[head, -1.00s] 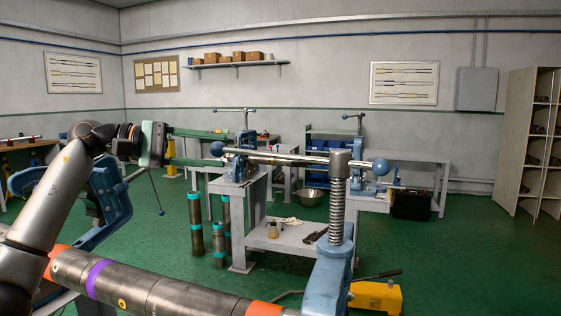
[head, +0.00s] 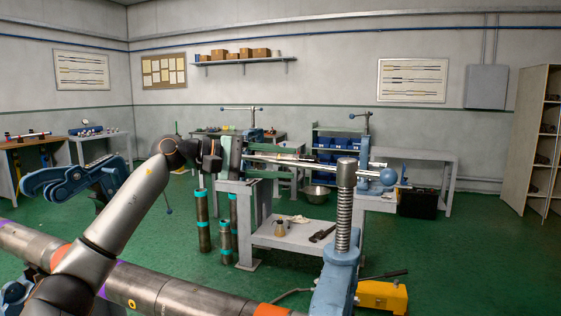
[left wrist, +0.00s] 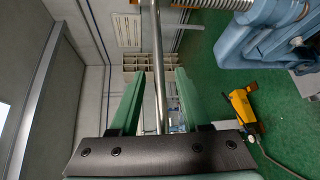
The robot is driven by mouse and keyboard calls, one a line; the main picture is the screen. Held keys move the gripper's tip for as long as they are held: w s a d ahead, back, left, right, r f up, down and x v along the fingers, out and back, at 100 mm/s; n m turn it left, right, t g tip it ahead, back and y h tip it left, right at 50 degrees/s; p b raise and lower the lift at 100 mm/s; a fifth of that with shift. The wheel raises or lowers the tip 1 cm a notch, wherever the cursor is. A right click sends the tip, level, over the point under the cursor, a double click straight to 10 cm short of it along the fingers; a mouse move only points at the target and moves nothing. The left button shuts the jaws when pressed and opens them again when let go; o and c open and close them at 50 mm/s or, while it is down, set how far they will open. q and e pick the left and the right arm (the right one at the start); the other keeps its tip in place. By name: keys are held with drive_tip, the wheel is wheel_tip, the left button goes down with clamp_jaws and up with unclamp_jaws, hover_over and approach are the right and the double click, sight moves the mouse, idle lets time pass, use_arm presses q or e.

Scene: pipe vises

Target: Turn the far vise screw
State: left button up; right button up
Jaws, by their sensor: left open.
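The nearest vise screw (head: 344,215) is an upright threaded steel post with a round head, above a blue vise body (head: 335,280). A steel handle bar (head: 325,160) runs across at its head, with a blue ball (head: 388,177) on its right end. The bar's left end is hidden at my left gripper. My left gripper (head: 284,163) is open, its green fingers pointing right along the bar. In the left wrist view the bar (left wrist: 158,45) lies between the two spread fingers (left wrist: 160,75); contact cannot be told. The screw thread (left wrist: 220,4) shows at top right. My right gripper is not in view.
A banded steel pipe (head: 165,293) crosses the foreground. A blue clamp (head: 70,180) stands at left. Other small vises with handles (head: 240,109) stand on benches behind. A yellow foot pump (head: 382,296) is on the floor. Open green floor lies to the right.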

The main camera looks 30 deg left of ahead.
use_arm(q)
clamp_jaws()
idle(1.4)
